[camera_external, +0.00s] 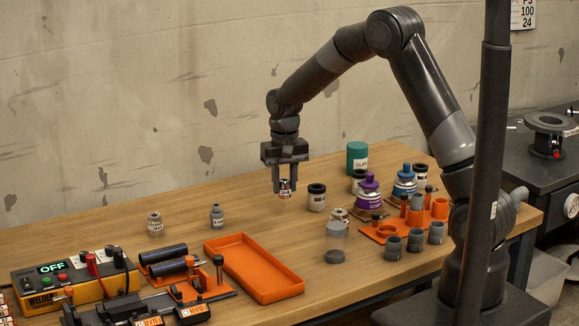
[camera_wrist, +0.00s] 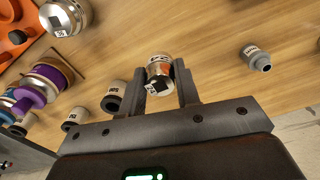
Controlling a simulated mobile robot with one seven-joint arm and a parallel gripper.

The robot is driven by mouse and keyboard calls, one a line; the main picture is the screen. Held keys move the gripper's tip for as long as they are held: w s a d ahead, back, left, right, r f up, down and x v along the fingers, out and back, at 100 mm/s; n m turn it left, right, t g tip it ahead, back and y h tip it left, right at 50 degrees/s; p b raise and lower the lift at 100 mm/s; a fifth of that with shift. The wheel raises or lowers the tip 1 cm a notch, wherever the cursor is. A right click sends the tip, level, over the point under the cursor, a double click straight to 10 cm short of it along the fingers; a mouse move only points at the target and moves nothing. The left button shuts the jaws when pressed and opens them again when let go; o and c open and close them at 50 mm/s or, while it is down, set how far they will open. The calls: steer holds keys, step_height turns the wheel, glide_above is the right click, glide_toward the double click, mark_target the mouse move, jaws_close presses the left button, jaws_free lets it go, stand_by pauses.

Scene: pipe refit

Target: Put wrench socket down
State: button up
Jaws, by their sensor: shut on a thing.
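My gripper (camera_external: 286,178) is shut on a small silver wrench socket (camera_external: 286,188) with a white label, held above the wooden table. In the wrist view the socket (camera_wrist: 159,71) sits between the two fingertips (camera_wrist: 160,84), its label and a dark square facing the camera. The wooden table (camera_external: 190,205) shows below it, with a visible gap in the external view. The table spot directly beneath the socket looks bare.
An orange tray (camera_external: 253,268) lies in front. Two small grey sockets stand to the left, one (camera_external: 155,224) and another (camera_external: 217,216). A welder box (camera_external: 60,283) is front left.

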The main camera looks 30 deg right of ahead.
steer(key=a+f, duration=0.1)
steer(key=a, duration=0.1)
steer(key=w+a+f, duration=0.1)
steer(key=a+f, duration=0.1)
steer(key=a, duration=0.1)
steer(key=a+f, duration=0.2)
steer(key=shift+w+a, duration=0.25)
steer(key=shift+w, duration=0.15)
steer(key=shift+f, duration=1.85)
steer(key=shift+f, duration=0.15)
steer(key=o, duration=1)
steer(key=shift+o, duration=0.2)
step_height(320, 180, up, 12)
steer(key=shift+r, duration=0.25)
